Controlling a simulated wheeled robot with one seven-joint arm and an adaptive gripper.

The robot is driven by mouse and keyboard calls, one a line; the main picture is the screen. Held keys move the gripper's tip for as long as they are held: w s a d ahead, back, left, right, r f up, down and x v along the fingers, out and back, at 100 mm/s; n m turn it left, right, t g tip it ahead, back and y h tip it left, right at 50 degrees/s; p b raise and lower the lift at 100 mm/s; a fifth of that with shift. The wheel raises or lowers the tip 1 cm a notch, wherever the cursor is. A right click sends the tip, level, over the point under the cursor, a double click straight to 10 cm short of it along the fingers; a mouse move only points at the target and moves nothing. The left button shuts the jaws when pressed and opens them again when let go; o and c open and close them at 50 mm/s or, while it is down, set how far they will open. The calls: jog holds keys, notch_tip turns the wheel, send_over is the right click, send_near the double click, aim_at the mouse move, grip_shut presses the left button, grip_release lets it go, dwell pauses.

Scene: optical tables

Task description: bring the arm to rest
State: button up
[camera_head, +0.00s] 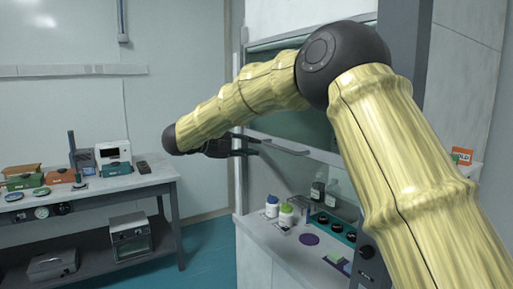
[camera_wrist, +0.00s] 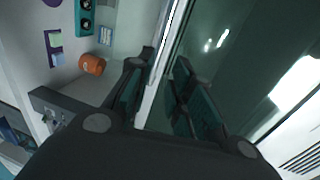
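My arm, in a yellow cover, reaches from the lower right over the hood bench and bends left in the head view. My gripper (camera_head: 246,145) is at its far end, in front of the fume hood opening and above the bench. In the wrist view my gripper (camera_wrist: 162,66) has its two dark fingers apart, with a clear gap between them. The arm's elbow hides part of the hood.
The hood bench (camera_head: 281,247) holds white bottles (camera_head: 286,215), dark bottles and a teal tray (camera_head: 334,227). An orange cylinder (camera_wrist: 92,64) shows in the wrist view. A left table (camera_head: 105,187) carries boxes and a white instrument (camera_head: 113,156). Floor (camera_head: 209,250) between is clear.

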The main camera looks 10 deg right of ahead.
dwell(0.3)
notch_tip(320, 180, down, 17)
jog(key=w+d+n+t, duration=0.2)
jog(key=w+n+t, duration=0.15)
jog(key=n, duration=0.35)
jog(key=s+d+f+n+t+y, duration=0.1)
jog(key=s+f+n+y, duration=0.3)
jog(key=f, duration=0.8)
jog(key=s+f+n+t+y, duration=0.15)
jog(key=s+f+n, duration=0.35)
jog(key=f, duration=0.6)
jog(key=s+d+f+n+y, duration=0.1)
jog(key=s+f+n+y, duration=0.3)
jog(key=f, duration=0.8)
jog(key=s+d+f+n+g+y, duration=0.1)
jog(key=s+f+n+g+y, duration=0.2)
jog(key=s+f, duration=0.75)
jog(key=s+f+n+g, duration=0.2)
jog(key=s+f+n, duration=0.4)
jog(key=s, duration=0.7)
jog(key=s+d+f+n+g+y, duration=0.1)
jog(key=s+f+g, duration=0.1)
jog(key=s, duration=1.1)
jog(key=s+d+f+n+g+y, duration=0.1)
jog(key=s+g, duration=0.3)
jog(key=s, duration=0.8)
jog(key=shift+s+f+n, duration=0.3)
jog(key=shift+s+f, duration=0.1)
jog(key=shift+f, duration=0.1)
